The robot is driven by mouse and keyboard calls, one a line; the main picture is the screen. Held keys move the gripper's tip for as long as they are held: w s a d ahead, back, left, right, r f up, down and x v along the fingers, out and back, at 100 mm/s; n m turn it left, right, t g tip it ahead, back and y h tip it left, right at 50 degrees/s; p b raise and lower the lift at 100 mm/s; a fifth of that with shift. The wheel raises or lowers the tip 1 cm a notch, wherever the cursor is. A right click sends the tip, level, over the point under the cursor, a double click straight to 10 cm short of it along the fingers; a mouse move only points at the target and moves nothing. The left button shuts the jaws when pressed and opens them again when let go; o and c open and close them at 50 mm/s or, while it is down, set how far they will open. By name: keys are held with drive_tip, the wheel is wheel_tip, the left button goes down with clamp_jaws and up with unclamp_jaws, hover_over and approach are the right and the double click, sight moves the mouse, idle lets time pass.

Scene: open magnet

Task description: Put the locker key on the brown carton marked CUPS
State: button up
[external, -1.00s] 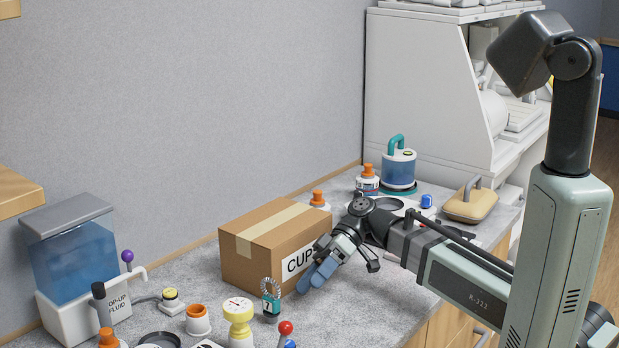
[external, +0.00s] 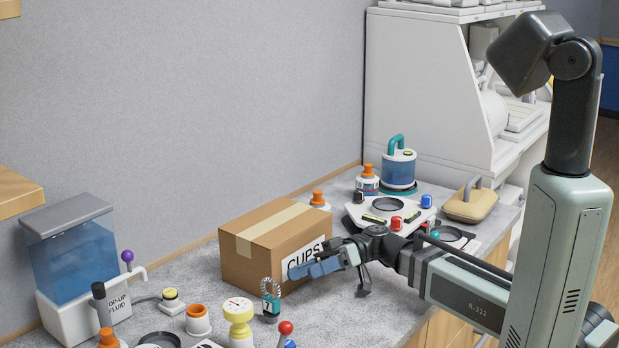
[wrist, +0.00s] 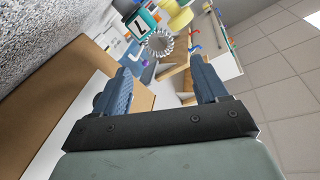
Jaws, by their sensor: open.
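The locker key, a teal numbered tag with a pale coiled band, stands on the counter in front of the carton's left part (external: 270,304). In the wrist view the coiled band (wrist: 160,43) lies ahead, between the lines of the two fingers. The brown carton marked CUPS (external: 262,263) is closed, with tan tape across its top. My gripper (external: 316,268) is open and empty, in front of the carton's label, to the right of the key and apart from it. Its blue fingers show in the wrist view (wrist: 163,78) and hide part of the label in the external view.
A yellow-and-white gauge (external: 238,318) and a red-knobbed item (external: 286,329) stand close to the key. A fluid dispenser (external: 82,270) is at left. Behind my gripper are a white tray with a dark ring (external: 385,205) and a blue canister (external: 399,170).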

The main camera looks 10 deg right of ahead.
drive_tip(key=shift+x, duration=3.75)
drive_tip(key=c, duration=1.1)
drive_tip(key=shift+r, duration=0.1)
wheel_tip(320, 180, up, 10)
